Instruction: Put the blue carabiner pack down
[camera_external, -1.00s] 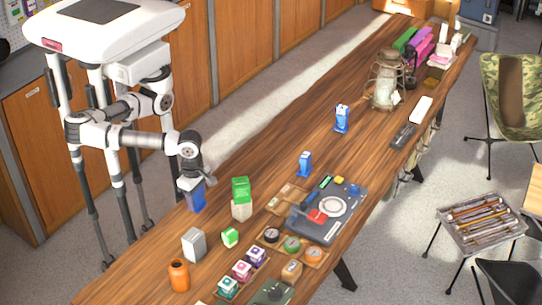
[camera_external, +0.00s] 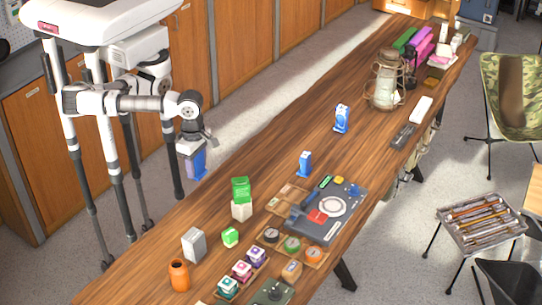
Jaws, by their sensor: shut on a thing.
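My gripper (camera_external: 190,149) is shut on a blue pack (camera_external: 197,165), which I take to be the blue carabiner pack. It hangs below the fingers, by the table's left long edge, apart from the tabletop in the picture. The fingers and the pack's upper part are hard to make out. The long wooden table (camera_external: 190,220) has bare wood to the right of and below the held pack.
Two blue-and-white packs (camera_external: 305,163) (camera_external: 342,118) stand farther along. A dark tray (camera_external: 312,228) lies mid-table.

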